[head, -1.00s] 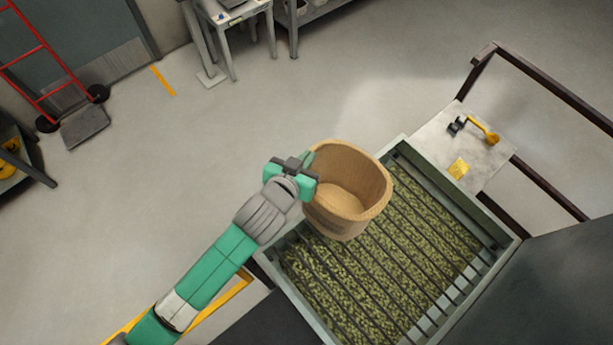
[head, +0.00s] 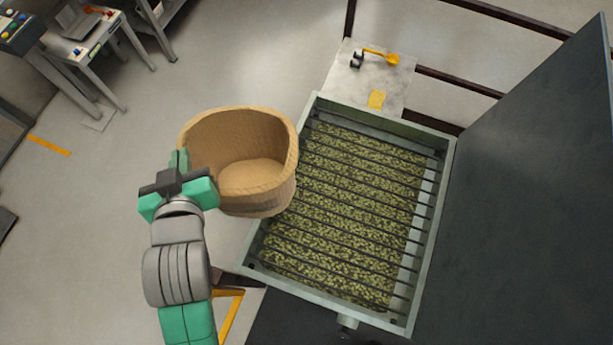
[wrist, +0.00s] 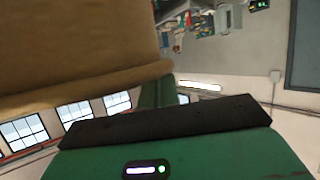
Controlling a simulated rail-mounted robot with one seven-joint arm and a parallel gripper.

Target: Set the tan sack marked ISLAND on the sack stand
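A tan sack (head: 262,185), open at the top and empty inside, is held by its near left wall in my gripper (head: 181,165). The sack is upright, at the left edge of the grated hopper in the head view. In the wrist view the sack's tan wall (wrist: 75,45) fills the upper left, close to my green gripper body. No ISLAND marking can be read. I cannot make out a sack stand.
The hopper (head: 447,185) holds green pellets under dark bars. A grey plate beyond it carries a yellow-handled tool (head: 381,57) and a yellow tag (head: 376,99). A dark panel (head: 530,200) stands at the right. A workbench (head: 82,50) is at the upper left, with open floor between.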

